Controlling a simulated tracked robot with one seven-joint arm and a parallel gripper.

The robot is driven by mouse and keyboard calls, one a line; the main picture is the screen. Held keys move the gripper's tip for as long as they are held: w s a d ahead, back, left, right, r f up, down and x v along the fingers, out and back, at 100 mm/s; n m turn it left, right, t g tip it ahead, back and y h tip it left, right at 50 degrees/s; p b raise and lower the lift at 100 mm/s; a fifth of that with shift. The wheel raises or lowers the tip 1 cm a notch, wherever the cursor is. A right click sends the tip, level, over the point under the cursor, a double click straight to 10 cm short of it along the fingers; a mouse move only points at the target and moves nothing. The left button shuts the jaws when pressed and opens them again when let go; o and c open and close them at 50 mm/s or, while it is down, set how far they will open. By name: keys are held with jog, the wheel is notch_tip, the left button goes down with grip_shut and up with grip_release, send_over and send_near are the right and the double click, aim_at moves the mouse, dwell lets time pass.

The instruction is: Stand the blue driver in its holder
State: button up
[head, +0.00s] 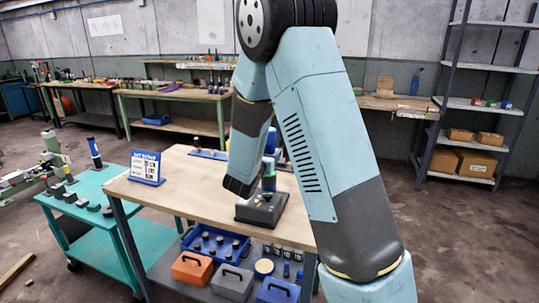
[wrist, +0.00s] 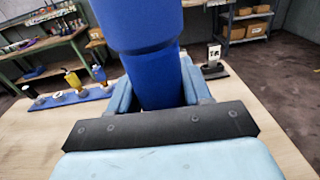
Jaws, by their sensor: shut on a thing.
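My gripper (wrist: 160,98) is shut on the blue driver (wrist: 148,30), whose thick blue handle fills the top middle of the wrist view between the two light-blue fingers. The driver's far end is hidden there. In the head view my arm covers most of the gripper, and a bit of blue (head: 270,140) shows beside it, above the wooden table. A low blue rack (wrist: 90,96) stands at the left in the wrist view, with a yellow-handled tool and other small pieces standing in it. It also shows in the head view (head: 208,154). I cannot tell which slot is the driver's.
A dark box (head: 262,210) sits on the wooden table (head: 185,180) below my gripper. A blue-and-white sign (head: 146,167) stands at the table's left. A teal cart (head: 95,210) is beside it. The tabletop between sign and box is clear.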

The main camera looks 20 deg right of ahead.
dwell(0.4)
jog(key=o, duration=1.3)
jog(key=shift+f, duration=0.1)
jog(key=v, duration=1.4)
jog(key=s+d+r+m+g, duration=0.3)
jog(key=s+d+m+g, duration=0.3)
jog(key=s+d+m, duration=0.15)
jog(key=s+d+r+m+g, duration=0.3)
jog(key=s+d+m+g, duration=0.2)
jog(key=s+d+m, duration=0.25)
jog(key=s+a+r+m+t+y, duration=0.1)
jog(key=s+a+r+m+y, duration=0.1)
jog(key=s+m+y, duration=0.1)
jog(key=s+a+r+m+t+y, duration=0.1)
jog(key=s+a+r+m+y, duration=0.1)
jog(key=s+r+m+y, duration=0.1)
jog(key=s+a+r+m+y, duration=0.2)
jog(key=s+a+m+y, duration=0.1)
jog(key=s+m+y, duration=0.2)
jog(key=shift+s+r+m+t, duration=0.15)
jog(key=shift+s+m+t, duration=0.35)
jog(key=shift+m, duration=0.6)
